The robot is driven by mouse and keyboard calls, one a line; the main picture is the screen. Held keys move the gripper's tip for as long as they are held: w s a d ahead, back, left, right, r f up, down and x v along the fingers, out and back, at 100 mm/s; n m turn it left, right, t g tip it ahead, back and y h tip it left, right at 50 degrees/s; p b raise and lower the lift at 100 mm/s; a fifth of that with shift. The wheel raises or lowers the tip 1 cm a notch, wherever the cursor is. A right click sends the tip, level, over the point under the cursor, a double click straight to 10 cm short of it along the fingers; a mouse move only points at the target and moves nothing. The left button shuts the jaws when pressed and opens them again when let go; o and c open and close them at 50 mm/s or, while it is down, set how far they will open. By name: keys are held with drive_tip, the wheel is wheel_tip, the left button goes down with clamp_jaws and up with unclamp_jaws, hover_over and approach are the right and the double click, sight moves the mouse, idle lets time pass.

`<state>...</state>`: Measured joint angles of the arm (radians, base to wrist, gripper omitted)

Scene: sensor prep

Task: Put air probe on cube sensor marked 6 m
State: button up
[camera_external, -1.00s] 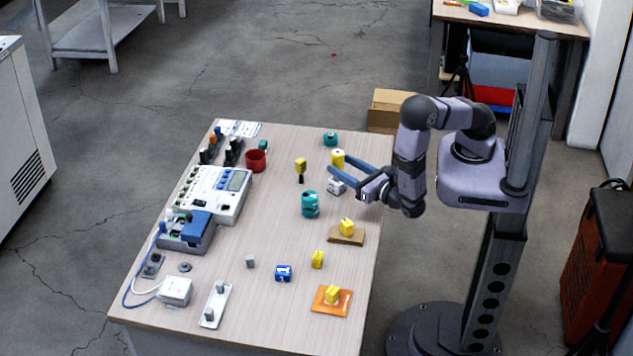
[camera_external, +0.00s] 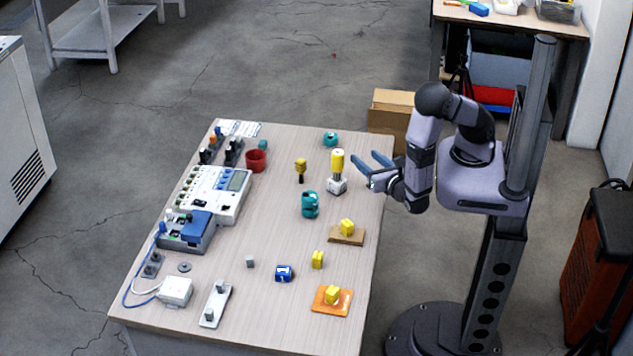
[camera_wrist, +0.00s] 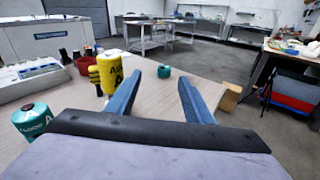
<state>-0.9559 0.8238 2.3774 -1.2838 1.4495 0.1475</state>
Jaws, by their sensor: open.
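A yellow cylinder, apparently the air probe (camera_external: 337,162), stands upright on top of a small white cube (camera_external: 337,187) near the table's right edge. The cube's mark is too small to read. In the wrist view, a yellow cylinder (camera_wrist: 110,70) with partly readable black lettering stands just left of my left finger; the white cube cannot be made out there. My gripper (camera_external: 366,157) is open and empty, to the right of the cylinder and apart from it. In the wrist view, the space between my blue fingers (camera_wrist: 160,80) is empty.
A black-and-yellow probe (camera_external: 300,168) stands to the left, a teal cylinder (camera_external: 310,205) in front, and a small teal piece (camera_external: 330,139) behind. A yellow block on a brown board (camera_external: 358,240) is nearer the front. Bare table lies left of the teal cylinder.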

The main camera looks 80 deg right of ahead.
drive_tip(key=s+d+f+m+g+y, duration=0.25)
drive_tip(key=s+d+m+g, duration=0.55)
drive_tip(key=s+m+g, duration=0.45)
drive_tip(key=w+a+r+m+t+y, duration=0.2)
drive_tip(key=w+a+m+y, duration=0.2)
drive_tip(key=m+y, duration=0.6)
drive_tip(key=shift+a+m+y, duration=0.35)
drive_tip(key=shift+a+m, duration=0.7)
drive_tip(key=shift+a, duration=0.2)
drive_tip(key=shift+w+r, duration=0.1)
drive_tip(key=shift+r, duration=0.05)
wheel_tip(320, 180, up, 2)
drive_tip(key=shift+r+p, duration=0.15)
drive_tip(key=shift+p, duration=1.05)
